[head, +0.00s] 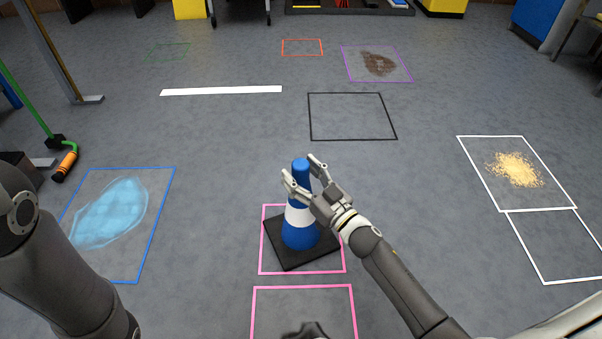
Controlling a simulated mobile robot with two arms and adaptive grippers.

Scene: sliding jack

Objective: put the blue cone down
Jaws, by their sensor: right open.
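The blue cone (299,236) has a white band and a black square base. It stands upright on the floor inside a pink outlined square (262,240), its base turned a little against the outline. My right gripper (301,172) is at the upper part of the cone, with its open fingers on either side of the blue tip. Whether a finger touches the cone is hard to tell. My left arm comes in at the lower left, and its gripper is not clearly visible.
A second pink square (303,289) lies in front. A blue outlined puddle (112,210) is at the left, a yellow granular pile (515,170) in a white square at the right. A black square (351,116) behind the cone is empty. A green-handled tool (66,163) stands at the left edge.

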